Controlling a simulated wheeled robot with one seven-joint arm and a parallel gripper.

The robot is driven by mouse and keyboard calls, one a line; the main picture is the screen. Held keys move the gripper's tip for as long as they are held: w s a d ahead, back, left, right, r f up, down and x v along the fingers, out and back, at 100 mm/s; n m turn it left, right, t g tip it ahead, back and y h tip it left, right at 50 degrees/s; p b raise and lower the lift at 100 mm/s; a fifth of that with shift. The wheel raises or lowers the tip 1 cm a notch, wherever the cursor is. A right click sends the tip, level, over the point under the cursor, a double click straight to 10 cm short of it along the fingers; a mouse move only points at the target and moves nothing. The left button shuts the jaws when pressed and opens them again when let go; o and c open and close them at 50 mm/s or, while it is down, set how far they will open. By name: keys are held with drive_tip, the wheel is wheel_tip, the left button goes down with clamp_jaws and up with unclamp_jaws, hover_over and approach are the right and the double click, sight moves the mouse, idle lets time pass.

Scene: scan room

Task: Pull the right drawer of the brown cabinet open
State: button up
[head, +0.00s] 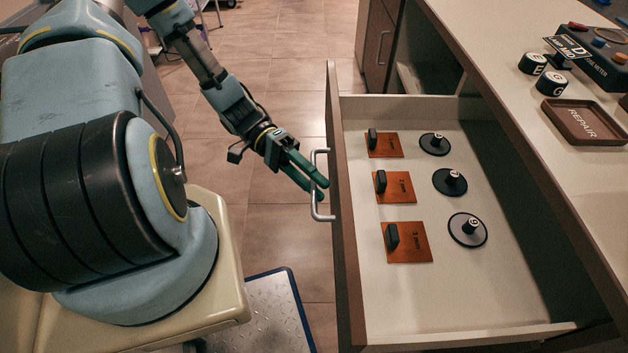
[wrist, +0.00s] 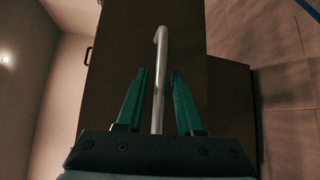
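The right drawer (head: 347,222) of the brown cabinet (head: 505,112) stands pulled far out, its inside in plain view in the head view. Its silver handle (head: 316,160) is on the front panel, facing my arm. My gripper (head: 322,189) has its green fingers at the handle. In the wrist view the handle bar (wrist: 159,85) runs between the two fingers (wrist: 158,102), with a gap on each side, so the gripper is open around the bar. The drawer front (wrist: 185,55) lies behind it.
In the drawer lie orange plates (head: 416,252) with black grips and round black discs (head: 467,241) with knobs. The countertop holds a REPAIR tray (head: 585,121), black knobs (head: 551,83) and a meter box (head: 592,62). Another cabinet handle (head: 382,48) is farther back. Tiled floor is clear beyond my arm.

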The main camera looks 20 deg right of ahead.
drive_tip(key=shift+o, duration=0.4)
drive_tip(key=b+v, duration=0.1)
drive_tip(key=v, duration=0.9)
drive_tip(key=shift+w+a, duration=0.15)
drive_tip(key=shift+w, duration=0.2)
drive_tip(key=shift+r, duration=0.1)
